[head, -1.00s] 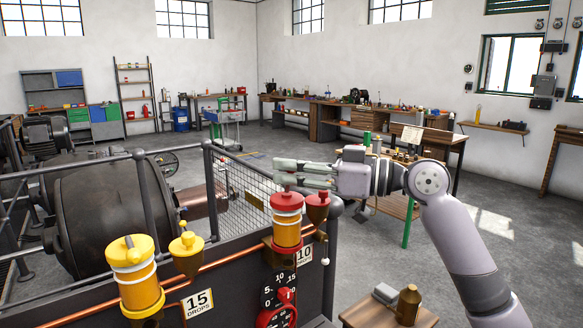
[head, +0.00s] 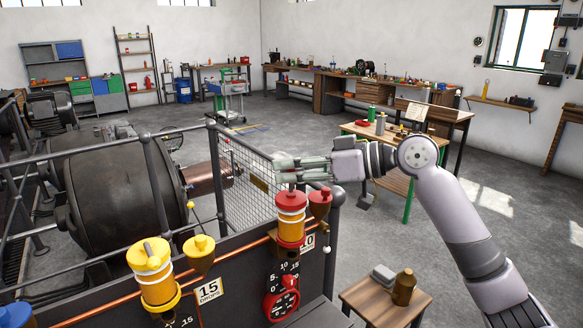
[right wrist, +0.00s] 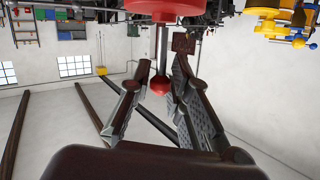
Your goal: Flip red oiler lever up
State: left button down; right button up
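The red oiler (head: 291,215) is a red-capped orange cylinder on the dark panel's rail. In the head view its lever is hidden. My right gripper (head: 279,168) is just above its cap, coming in from the right. In the right wrist view, which is upside down, the red cap (right wrist: 166,8) is at the top edge. The lever (right wrist: 160,84), a thin rod with a red ball, sticks out from it, seemingly upright. My right gripper (right wrist: 161,72) is open, a finger on each side of the rod; I cannot tell whether either touches. My left gripper is not in view.
A red funnel cup (head: 320,204) is close right of the red oiler. A yellow oiler (head: 158,280) and yellow cup (head: 200,252) are to the left, a blue one (head: 16,316) at the corner. A mesh guard (head: 245,185) is behind. A small wooden table (head: 370,309) stands front right.

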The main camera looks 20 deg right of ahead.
jog(key=o, duration=0.4)
jog(key=shift+c, duration=0.2)
jog(key=shift+d, duration=0.15)
jog(key=v, duration=1.2)
jog(key=shift+f, duration=0.1)
